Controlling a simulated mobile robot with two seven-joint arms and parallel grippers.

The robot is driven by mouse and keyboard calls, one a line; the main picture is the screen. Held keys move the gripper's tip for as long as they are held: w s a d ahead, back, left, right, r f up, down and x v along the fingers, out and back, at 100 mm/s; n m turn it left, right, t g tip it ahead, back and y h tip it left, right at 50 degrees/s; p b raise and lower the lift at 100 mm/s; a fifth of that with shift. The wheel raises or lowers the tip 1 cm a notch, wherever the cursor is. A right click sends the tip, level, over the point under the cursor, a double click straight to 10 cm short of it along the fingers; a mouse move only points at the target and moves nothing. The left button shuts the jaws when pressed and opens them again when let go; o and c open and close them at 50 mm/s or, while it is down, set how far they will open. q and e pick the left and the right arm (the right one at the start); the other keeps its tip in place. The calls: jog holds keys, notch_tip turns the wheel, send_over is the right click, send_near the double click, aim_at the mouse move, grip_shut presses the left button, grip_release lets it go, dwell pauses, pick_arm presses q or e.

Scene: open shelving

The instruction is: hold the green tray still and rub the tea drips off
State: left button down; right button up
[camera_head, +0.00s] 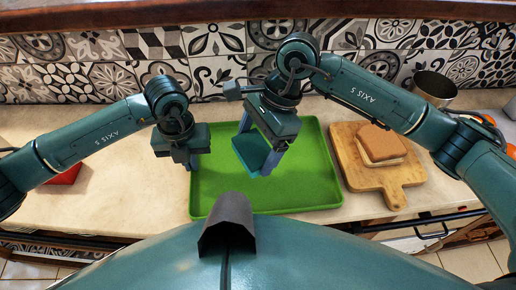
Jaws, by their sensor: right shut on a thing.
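The green tray (310,180) lies flat on the counter in the middle of the head view. My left gripper (187,165) is over the tray's left rim, pointing down; its fingertips are mostly hidden by its own body, so I cannot tell how far apart they are. My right gripper (258,163) is above the left-middle part of the tray, shut on a flat teal cloth or sponge (249,152). I cannot tell whether the teal thing touches the tray. No tea drips can be made out on the visible tray floor.
A wooden board (396,196) with a sandwich (380,146) on it stands close to the tray's right side. A metal pot (434,88) is at the back right. A red object (66,176) lies at the left. The tiled wall (100,65) closes off the back.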

pick_arm(q)
jog(key=c, duration=1.6)
grip_release()
jog(key=shift+o, duration=0.2)
notch_tip(320, 180, up, 12)
jog(key=shift+s, duration=0.1)
